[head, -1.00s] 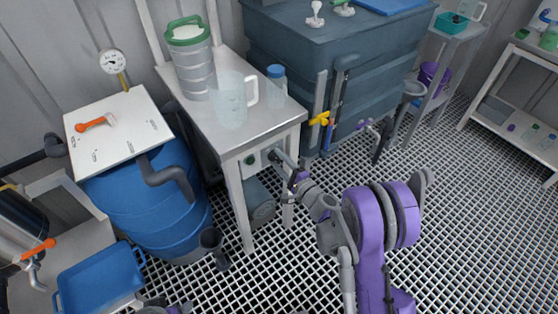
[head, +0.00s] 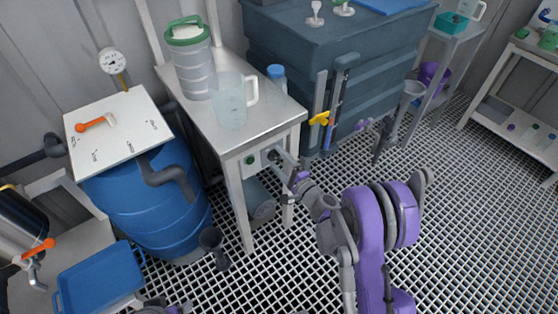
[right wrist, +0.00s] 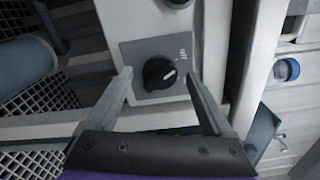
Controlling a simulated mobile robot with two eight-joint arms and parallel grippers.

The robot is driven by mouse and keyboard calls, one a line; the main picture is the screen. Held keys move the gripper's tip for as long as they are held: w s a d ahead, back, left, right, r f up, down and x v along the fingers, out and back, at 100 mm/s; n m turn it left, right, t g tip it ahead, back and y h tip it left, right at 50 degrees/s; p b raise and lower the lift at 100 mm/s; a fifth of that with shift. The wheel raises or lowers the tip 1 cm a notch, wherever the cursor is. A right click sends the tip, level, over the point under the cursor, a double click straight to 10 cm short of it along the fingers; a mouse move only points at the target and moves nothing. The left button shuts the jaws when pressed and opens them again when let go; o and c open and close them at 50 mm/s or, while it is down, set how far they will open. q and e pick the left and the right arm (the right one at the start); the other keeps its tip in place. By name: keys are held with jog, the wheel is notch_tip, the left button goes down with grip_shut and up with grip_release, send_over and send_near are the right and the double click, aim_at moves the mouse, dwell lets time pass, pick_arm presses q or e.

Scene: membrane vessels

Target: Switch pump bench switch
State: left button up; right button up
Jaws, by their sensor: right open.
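The pump bench switch (right wrist: 160,73) is a black rotary knob on a grey plate, centred in the right wrist view. Its white pointer mark aims up and right, toward the "off" lettering. My right gripper (right wrist: 162,88) is open, with one finger left of the knob and one right of it; I cannot tell whether either touches it. In the head view, my right gripper (head: 279,157) is at the front panel of the pump bench (head: 236,146), below the tabletop, and hides the knob.
A green button (head: 249,160) sits beside the switch. A clear jug (head: 229,105), a blue-capped bottle (head: 277,80) and a green-lidded container (head: 190,60) stand on the bench. A blue barrel (head: 150,205) is at left and a dark tank (head: 335,45) behind. Grating floor at right is open.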

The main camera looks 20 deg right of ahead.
jog(key=v, duration=1)
jog(key=shift+s, duration=0.4)
jog(key=shift+d, duration=0.1)
